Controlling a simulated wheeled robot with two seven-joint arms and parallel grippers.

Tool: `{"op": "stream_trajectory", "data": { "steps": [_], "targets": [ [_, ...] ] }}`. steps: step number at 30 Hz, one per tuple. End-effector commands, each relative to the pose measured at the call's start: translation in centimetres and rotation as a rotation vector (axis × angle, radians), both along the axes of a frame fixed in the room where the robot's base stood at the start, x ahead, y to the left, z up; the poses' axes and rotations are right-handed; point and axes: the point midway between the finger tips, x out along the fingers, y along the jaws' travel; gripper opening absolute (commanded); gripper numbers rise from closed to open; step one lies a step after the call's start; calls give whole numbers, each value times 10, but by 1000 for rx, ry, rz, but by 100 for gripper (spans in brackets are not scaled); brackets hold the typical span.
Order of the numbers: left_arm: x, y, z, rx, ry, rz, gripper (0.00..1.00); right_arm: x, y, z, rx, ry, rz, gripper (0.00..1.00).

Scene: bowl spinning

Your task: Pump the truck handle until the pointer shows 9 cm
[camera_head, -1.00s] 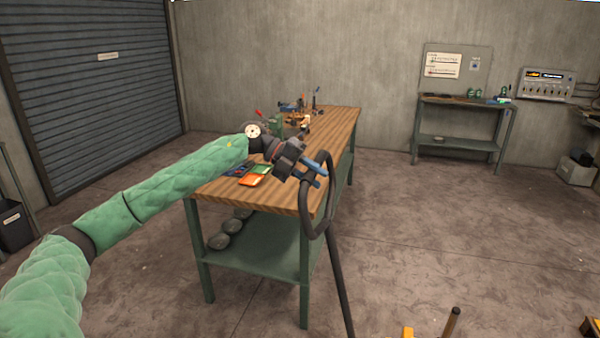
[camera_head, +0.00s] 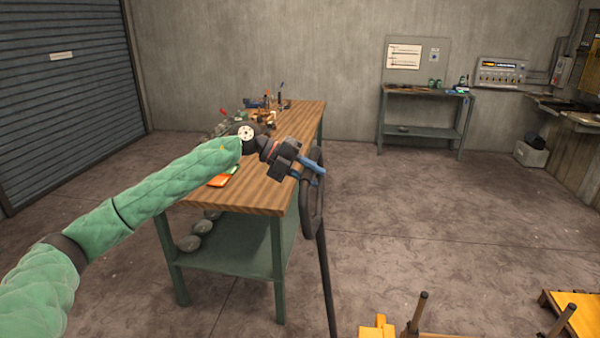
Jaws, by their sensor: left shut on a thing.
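The truck handle (camera_head: 319,250) is a dark pole topped by a black loop, standing slightly tilted beside the workbench's near right corner. My left gripper (camera_head: 316,172), with blue fingers, is shut on the upper part of the loop. The fingers partly hide the loop there. The lower end of the pole runs out of the bottom of the picture. The truck body, the pointer and its scale do not show clearly. My right gripper is not in view.
A wooden-topped workbench (camera_head: 279,190) with green legs stands left of the handle. Yellow parts (camera_head: 377,328) and brown upright posts (camera_head: 418,312) show at the bottom right, with a yellow platform (camera_head: 570,318) beyond. A side table (camera_head: 425,92) is at the back wall. The floor between is clear.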

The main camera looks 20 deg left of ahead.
Motion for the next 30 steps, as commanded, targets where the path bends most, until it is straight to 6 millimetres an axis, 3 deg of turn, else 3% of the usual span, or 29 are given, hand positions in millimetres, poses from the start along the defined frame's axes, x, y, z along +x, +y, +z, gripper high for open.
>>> {"op": "stream_trajectory", "data": {
  "steps": [18,29,30],
  "targets": [
    [16,-86,8,2,2,-4,13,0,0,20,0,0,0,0],
    [18,-94,8,2,3,-1,13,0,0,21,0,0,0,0],
    [18,-94,8,2,3,-1,35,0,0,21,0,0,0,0]
  ]
}}
